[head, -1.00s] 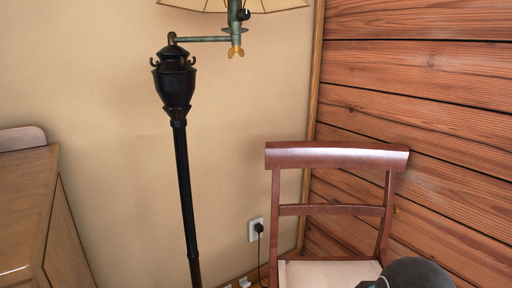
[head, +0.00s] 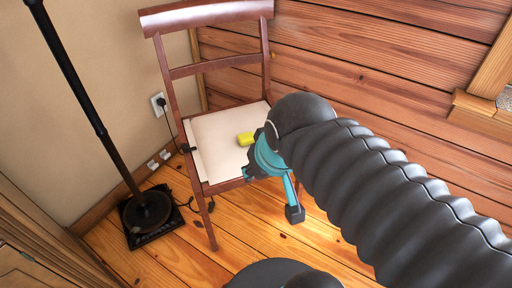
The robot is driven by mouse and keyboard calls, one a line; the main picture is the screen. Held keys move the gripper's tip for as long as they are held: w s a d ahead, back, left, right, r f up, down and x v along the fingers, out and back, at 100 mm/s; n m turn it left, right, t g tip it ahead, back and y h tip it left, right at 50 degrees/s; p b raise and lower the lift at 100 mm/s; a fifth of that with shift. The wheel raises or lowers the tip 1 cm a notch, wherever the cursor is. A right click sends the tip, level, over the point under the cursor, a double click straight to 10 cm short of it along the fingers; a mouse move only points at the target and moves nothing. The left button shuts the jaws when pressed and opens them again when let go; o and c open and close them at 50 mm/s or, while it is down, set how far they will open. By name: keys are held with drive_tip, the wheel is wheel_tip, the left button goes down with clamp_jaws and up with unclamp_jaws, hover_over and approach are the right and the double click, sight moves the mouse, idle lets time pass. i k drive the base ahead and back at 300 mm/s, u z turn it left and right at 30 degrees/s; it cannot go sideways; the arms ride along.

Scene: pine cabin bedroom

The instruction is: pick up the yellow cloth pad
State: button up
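The yellow cloth pad (head: 245,138) is a small bright yellow piece lying on the pale seat of the wooden chair (head: 213,148), towards the seat's right side. My gripper (head: 271,193) is teal with dark fingertips, just right of and in front of the pad in the head view. Its fingers are spread apart with nothing seen between them. One fingertip shows near the seat's front edge, the other further right against the floor. My arm may hide part of the pad's right end. I cannot tell how high the gripper is above the seat.
The chair's backrest (head: 206,15) rises behind the seat. A black floor lamp pole (head: 75,75) stands left, its base (head: 147,212) on the floor. A wall outlet (head: 159,104) with a cord is behind. Plank wall is at right; open floor lies in front.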

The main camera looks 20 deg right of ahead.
sight(245, 139)
drive_tip(key=z, duration=0.1)
drive_tip(key=i, duration=0.45)
drive_tip(key=u, duration=1.4)
drive_tip(key=k, duration=1)
drive_tip(key=z, duration=0.45)
